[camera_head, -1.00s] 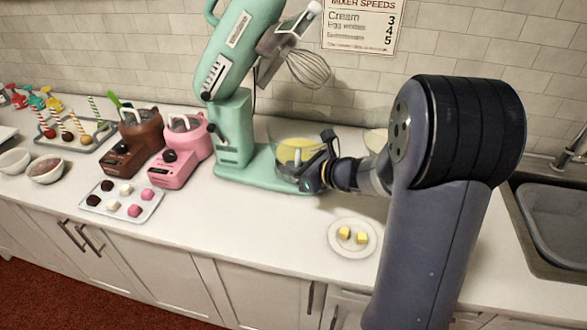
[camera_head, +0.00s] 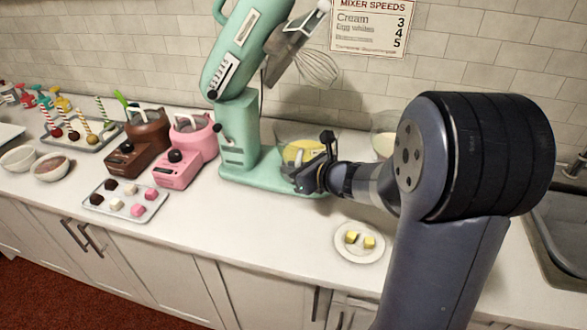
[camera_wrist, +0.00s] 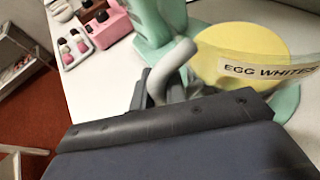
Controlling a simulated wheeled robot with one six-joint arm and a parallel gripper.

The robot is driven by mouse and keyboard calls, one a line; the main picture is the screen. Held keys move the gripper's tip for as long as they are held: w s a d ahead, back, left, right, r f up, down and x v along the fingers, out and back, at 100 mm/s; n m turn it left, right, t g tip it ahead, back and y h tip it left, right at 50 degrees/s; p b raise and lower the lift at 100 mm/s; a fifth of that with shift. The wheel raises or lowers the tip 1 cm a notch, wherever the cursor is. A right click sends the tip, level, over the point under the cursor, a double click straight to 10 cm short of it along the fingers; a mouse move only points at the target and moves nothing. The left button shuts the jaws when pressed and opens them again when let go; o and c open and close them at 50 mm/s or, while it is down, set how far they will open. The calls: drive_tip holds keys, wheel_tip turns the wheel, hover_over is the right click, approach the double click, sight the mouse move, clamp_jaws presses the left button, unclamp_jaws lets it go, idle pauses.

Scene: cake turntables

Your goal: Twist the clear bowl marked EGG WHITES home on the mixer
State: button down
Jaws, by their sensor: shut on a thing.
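The clear bowl marked EGG WHITES (camera_head: 299,151) sits on the foot of the mint-green mixer (camera_head: 238,120), with yellow content inside. In the wrist view the bowl's label (camera_wrist: 268,72) faces me, and its grey curved handle (camera_wrist: 172,66) comes down between my fingers. My gripper (camera_head: 316,174) is shut on this handle at the bowl's right front side. The mixer's head is tilted up, and its whisk (camera_head: 316,68) hangs clear above the bowl. The bowl's underside and its seat on the mixer foot are hidden.
A second clear bowl (camera_head: 385,143) stands behind my arm. A plate (camera_head: 352,253) with yellow cubes lies in front. The counter between tray and plate is clear.

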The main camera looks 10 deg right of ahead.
drive_tip(key=shift+a, duration=0.1)
drive_tip(key=a+m+t+h+b, duration=0.1)
drive_tip(key=b, duration=0.1)
drive_tip(key=shift+w+b, duration=0.3)
drive_tip(key=shift+w, duration=0.05)
drive_tip(key=shift+a+m, duration=0.1)
drive_tip(key=shift+m, duration=0.2)
drive_tip(key=shift+w+a+m+t+h+b, duration=0.2)
drive_tip(key=shift+a+m+t+h+b, duration=0.15)
drive_tip(key=shift+h+b, duration=0.4)
drive_tip(key=shift+r, duration=0.1)
